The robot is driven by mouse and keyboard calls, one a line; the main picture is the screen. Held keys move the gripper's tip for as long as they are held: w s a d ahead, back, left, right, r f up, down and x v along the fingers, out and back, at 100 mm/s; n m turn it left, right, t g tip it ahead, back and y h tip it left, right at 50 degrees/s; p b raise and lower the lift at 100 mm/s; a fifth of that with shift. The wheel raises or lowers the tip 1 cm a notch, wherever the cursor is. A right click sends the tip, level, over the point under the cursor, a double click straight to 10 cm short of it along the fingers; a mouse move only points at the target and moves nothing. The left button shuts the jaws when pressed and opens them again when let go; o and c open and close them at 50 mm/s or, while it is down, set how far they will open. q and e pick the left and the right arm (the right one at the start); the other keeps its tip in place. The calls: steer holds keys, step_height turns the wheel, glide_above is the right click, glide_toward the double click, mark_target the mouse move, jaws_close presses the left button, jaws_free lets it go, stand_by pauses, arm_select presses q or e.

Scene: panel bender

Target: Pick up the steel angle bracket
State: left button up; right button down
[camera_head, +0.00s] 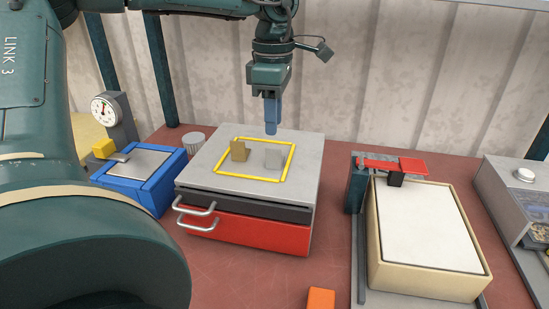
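The steel angle bracket (273,158) stands as a grey piece on the top plate of a red and grey cabinet, inside a yellow outlined square (288,163). A brass-coloured bracket (239,151) stands to its left in the same square. My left gripper (271,131) hangs above the back part of the plate, pointing down, apart from the steel bracket. Its blue fingers overlap in this view, so I cannot tell any gap between them. Nothing shows held below the fingertips. My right gripper is out of view.
The cabinet (255,230) has two handles in front. A blue box (145,180) with a dial gauge (105,110) and a ribbed grey cylinder (194,142) stand left. A cream tray (430,225) with a red-topped clamp (395,165) stands right. An orange block (321,298) lies in front.

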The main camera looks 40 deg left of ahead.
mark_target(273, 150)
arm_select(q)
step_height(273, 150, down, 2)
steer(key=shift+s+d+f+p, duration=0.1)
steer(key=shift+f+p, duration=0.3)
steer(key=shift+f, duration=1)
steer(key=shift+s+d+f+p, duration=0.1)
steer(key=shift+f+p, duration=0.25)
steer(key=shift+f, duration=1)
steer(key=shift+c, duration=0.2)
jaws_close()
